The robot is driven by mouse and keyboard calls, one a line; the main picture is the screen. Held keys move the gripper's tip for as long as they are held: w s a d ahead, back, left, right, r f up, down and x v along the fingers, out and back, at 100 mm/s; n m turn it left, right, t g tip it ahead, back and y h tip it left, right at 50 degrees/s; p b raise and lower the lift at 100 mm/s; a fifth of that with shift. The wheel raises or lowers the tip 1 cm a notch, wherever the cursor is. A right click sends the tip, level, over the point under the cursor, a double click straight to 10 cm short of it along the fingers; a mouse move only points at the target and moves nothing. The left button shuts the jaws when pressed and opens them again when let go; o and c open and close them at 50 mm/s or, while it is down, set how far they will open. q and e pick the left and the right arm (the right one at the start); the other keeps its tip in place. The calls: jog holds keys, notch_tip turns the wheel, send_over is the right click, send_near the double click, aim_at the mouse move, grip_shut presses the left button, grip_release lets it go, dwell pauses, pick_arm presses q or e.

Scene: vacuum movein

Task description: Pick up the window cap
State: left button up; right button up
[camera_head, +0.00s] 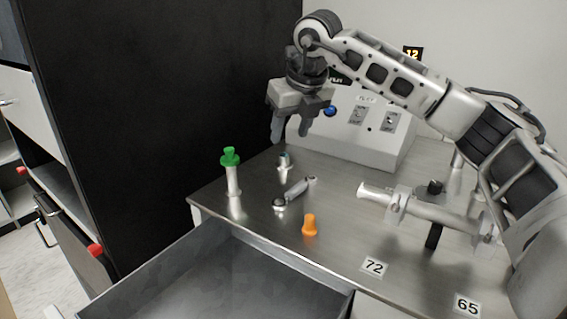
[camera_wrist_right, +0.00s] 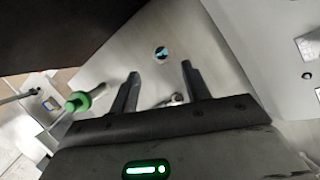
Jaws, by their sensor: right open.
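The window cap appears to be the small silvery cylinder with a dark bluish top (camera_head: 284,160) standing on the metal table near its back left edge. In the right wrist view it shows as a round piece with a teal and dark face (camera_wrist_right: 161,54), just beyond and between my fingertips. My right gripper (camera_head: 291,134) is open and empty, pointing down above the table, over and slightly behind the cap and apart from it. Its two dark fingers (camera_wrist_right: 160,70) are spread in the wrist view. My left gripper is not in view.
A green-topped post (camera_head: 231,172) stands left of the cap. A silver clamp-like part (camera_head: 296,189) and an orange plug (camera_head: 309,226) are in front. A metal pipe assembly (camera_head: 430,213) is at right. A grey control box (camera_head: 360,128) stands behind; a black cabinet (camera_head: 160,100) borders the left.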

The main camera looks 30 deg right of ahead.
aim_at(284, 155)
jog(key=x, duration=0.6)
jog(key=shift+w+d+f, duration=0.1)
jog(key=shift+w+f, duration=0.1)
jog(key=shift+f, duration=0.15)
grip_shut()
